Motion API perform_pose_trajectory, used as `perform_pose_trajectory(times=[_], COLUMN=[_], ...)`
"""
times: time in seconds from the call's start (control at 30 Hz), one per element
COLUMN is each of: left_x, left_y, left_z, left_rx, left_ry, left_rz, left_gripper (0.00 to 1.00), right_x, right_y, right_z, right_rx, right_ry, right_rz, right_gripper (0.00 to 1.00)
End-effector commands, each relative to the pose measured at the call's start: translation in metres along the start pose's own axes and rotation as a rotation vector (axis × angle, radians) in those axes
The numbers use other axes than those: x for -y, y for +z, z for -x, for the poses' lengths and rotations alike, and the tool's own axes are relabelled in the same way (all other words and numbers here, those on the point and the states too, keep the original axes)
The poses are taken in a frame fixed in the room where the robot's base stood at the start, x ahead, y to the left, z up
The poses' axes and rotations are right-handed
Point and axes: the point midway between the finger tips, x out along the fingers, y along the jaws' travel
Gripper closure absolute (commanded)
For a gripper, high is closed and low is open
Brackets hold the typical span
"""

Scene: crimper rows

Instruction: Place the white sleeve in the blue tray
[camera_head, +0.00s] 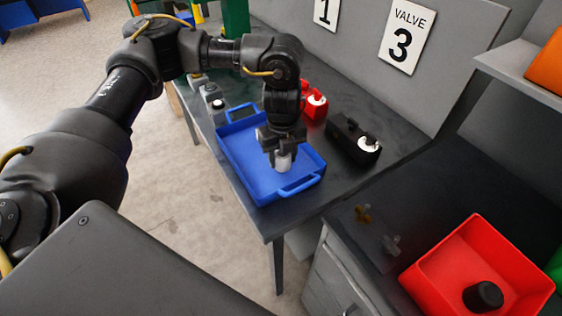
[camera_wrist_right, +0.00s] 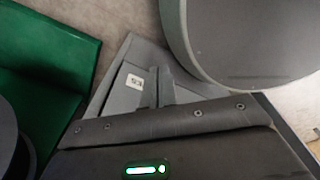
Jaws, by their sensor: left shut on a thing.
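The blue tray (camera_head: 246,171) lies on the dark workbench in the head view, with a handle at its near end and one at its far end. My left gripper (camera_head: 283,155) points down over the right part of the tray. It is shut on the white sleeve (camera_head: 284,162), a short pale cylinder held upright. The sleeve is over the tray's inside; I cannot tell whether its lower end touches the tray floor.
A black device with a white round part (camera_head: 353,141) and a red one (camera_head: 314,103) stand behind the tray. A red bin (camera_head: 447,270) holding a black cylinder (camera_head: 483,296) and small brass and grey fittings are at the right.

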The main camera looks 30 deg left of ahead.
Motion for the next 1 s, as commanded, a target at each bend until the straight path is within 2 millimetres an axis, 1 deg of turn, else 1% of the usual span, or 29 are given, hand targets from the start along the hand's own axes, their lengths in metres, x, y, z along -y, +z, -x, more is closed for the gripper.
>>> perform_pose_trajectory(times=[0.13, 0.3, 0.4, 0.83, 0.87, 1.0], left_x=[0.000, -0.001, -0.001, 0.000, 0.000, 0.000], left_y=[0.003, 0.005, 0.005, 0.005, 0.005, 0.005], left_z=[-0.004, -0.025, -0.034, -0.042, -0.041, -0.040], left_rx=[-0.001, -0.003, -0.001, -0.001, 0.000, 0.000], left_ry=[0.002, 0.004, 0.003, 0.002, 0.002, 0.002], left_rz=[0.003, 0.003, 0.002, 0.001, 0.001, 0.001], left_gripper=[0.80, 0.80, 0.80, 0.80, 0.55, 0.37], right_x=[0.000, 0.001, 0.001, 0.002, 0.002, 0.002], right_y=[0.000, -0.001, -0.001, -0.002, -0.002, -0.002], right_z=[0.001, 0.009, 0.011, 0.007, 0.008, 0.008], right_rx=[0.000, 0.000, 0.000, -0.001, -0.001, -0.001], right_ry=[-0.001, -0.001, -0.001, -0.002, -0.002, -0.002], right_rz=[0.000, -0.001, -0.001, -0.001, -0.001, -0.001], right_gripper=[1.00, 1.00, 1.00, 1.00, 1.00, 1.00])
